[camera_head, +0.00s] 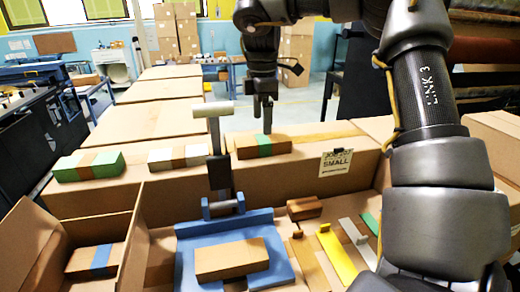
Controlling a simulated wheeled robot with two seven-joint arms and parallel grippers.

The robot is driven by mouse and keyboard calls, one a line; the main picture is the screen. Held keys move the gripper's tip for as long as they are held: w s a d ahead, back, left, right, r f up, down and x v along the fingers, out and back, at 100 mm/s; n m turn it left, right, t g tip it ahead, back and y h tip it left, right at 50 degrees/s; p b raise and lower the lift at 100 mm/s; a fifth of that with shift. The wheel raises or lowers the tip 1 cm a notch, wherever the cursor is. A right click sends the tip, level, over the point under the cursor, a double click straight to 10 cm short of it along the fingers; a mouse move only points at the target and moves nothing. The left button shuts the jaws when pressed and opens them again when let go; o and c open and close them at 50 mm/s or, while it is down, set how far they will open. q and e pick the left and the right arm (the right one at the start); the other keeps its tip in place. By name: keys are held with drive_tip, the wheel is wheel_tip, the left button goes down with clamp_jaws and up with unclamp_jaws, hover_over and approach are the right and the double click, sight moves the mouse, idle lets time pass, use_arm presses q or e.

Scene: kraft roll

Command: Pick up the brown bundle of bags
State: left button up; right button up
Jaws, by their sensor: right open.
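A brown bundle with a green band (250,147) lies on the cardboard top in the middle. My right gripper (265,118) points down over it, with its fingertips close above or beside the band; I cannot tell whether they touch. The jaws are open and seen nearly edge-on. Another brown bundle (231,259), with no visible band, lies on a blue tray (183,268) nearer to me. A third brown bundle with a blue band (80,262) sits in an open carton at the lower left. My left gripper is out of view.
A green bundle (75,168) and a white bundle (165,158), both brown-banded, lie left on the cardboard top. A grey-headed upright post (213,108) stands behind the blue tray. A "SMALL" label (335,162), small brown block (304,208) and yellow strip (337,257) are right.

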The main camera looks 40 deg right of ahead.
sight(262, 139)
wheel_tip(262, 139, down, 2)
drive_tip(key=shift+f, duration=0.35)
drive_tip(key=f+p, duration=0.3)
drive_tip(key=f, duration=0.1)
drive_tip(key=shift+d+f, duration=0.2)
drive_tip(key=shift+w+f, duration=0.1)
drive_tip(key=shift+f, duration=0.2)
drive_tip(key=shift+a+r, duration=0.1)
drive_tip(key=shift+a, duration=0.05)
drive_tip(key=c, duration=1.1)
drive_tip(key=shift+c, duration=0.2)
